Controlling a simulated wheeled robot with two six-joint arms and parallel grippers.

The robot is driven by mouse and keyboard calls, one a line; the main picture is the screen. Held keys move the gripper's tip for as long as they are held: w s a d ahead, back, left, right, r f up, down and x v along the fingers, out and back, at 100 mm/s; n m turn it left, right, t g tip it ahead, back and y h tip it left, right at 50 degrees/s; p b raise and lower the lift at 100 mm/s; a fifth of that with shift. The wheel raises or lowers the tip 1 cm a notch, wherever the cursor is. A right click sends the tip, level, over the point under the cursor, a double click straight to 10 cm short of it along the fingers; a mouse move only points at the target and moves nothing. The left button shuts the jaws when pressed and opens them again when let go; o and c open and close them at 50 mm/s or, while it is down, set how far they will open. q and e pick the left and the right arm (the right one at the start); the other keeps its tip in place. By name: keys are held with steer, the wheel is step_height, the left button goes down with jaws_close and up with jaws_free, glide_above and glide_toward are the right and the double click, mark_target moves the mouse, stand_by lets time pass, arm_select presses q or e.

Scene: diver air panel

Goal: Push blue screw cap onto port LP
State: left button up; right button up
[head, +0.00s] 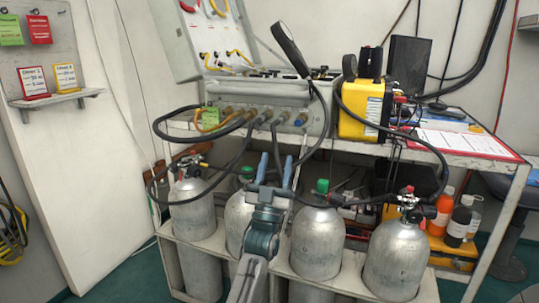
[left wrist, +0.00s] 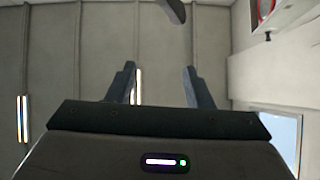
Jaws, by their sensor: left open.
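A small blue cap (head: 300,119) shows at the right end of the row of brass ports on the front of the grey air panel (head: 318,122). I cannot tell how far it sits on its port, and no LP label is readable. My left gripper (head: 274,158) is open and empty, with its two blue fingers pointing up, below and a little left of the cap. In the left wrist view the gripper (left wrist: 160,72) shows nothing between its fingers; the cap and panel are not seen there. My right gripper is not in view.
Several grey cylinders (head: 318,245) stand in a rack below the bench. Black hoses (head: 158,140) loop around the panel and across the front. A yellow unit (head: 365,108) stands right of the panel. The bench (head: 465,155) edge runs just above my gripper.

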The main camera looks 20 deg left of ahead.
arm_select(q)
steer(key=shift+s+d+r+g+p, duration=0.15)
steer(key=shift+s+g+p, duration=0.65)
steer(key=shift+p, duration=1.05)
steer(key=shift+s+r+g+p, duration=0.25)
steer(key=shift+s+g+p, duration=0.3)
steer(key=shift+s+p, duration=0.9)
steer(key=shift+s+d+r+g+p, duration=0.15)
steer(key=shift+s+g+p, duration=0.45)
steer(key=shift+p, duration=1.65)
steer(key=shift+a, duration=0.1)
